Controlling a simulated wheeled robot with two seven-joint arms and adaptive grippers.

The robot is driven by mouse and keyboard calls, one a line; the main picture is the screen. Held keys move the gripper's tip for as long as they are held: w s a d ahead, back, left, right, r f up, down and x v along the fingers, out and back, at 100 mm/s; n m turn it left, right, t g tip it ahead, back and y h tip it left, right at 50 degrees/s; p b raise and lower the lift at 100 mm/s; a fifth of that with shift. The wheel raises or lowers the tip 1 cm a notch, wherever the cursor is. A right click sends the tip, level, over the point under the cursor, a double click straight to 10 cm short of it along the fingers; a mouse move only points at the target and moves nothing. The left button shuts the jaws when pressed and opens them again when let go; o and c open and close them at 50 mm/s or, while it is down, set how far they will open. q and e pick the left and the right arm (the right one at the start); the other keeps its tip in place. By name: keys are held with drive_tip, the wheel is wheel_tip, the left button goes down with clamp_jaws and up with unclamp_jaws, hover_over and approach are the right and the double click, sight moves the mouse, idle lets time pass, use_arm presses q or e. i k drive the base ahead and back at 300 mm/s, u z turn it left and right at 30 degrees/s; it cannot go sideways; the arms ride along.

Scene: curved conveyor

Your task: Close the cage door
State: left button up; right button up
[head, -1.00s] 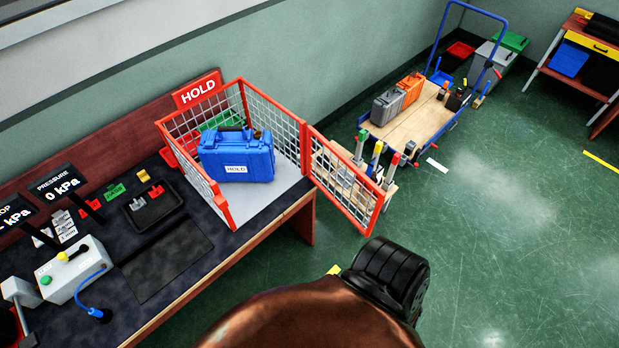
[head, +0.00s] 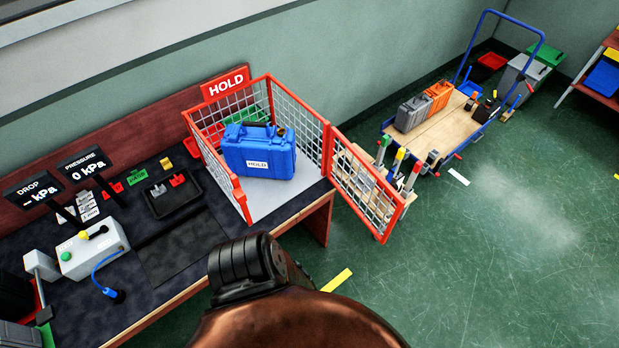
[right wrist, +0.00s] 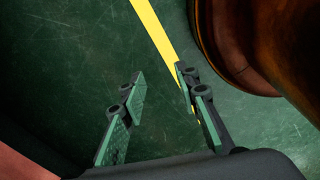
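The red wire cage (head: 328,148) stands on the end of the bench in the head view. Its mesh door (head: 365,190) is hinged at the cage's right front post and swung wide open, out over the floor to the right. A blue case (head: 258,152) with a HOLD label stands upright inside the cage. My right gripper (right wrist: 160,128) shows in the right wrist view, with its two fingers apart and nothing between them, above the green floor. My left gripper is in neither view.
The dark bench top (head: 180,245) holds a control box (head: 95,250), a black tray (head: 172,194) and two displays. A cart (head: 440,125) with cases stands beyond the door. A low stand with colored-handled tools (head: 398,165) is just behind the door. Open floor lies to the right.

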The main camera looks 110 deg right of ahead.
sight(393, 199)
drive_tip(key=u, duration=0.15)
drive_tip(key=k, duration=2.55)
drive_tip(key=z, duration=2.05)
drive_tip(key=i, duration=0.5)
drive_tip(key=u, duration=0.1)
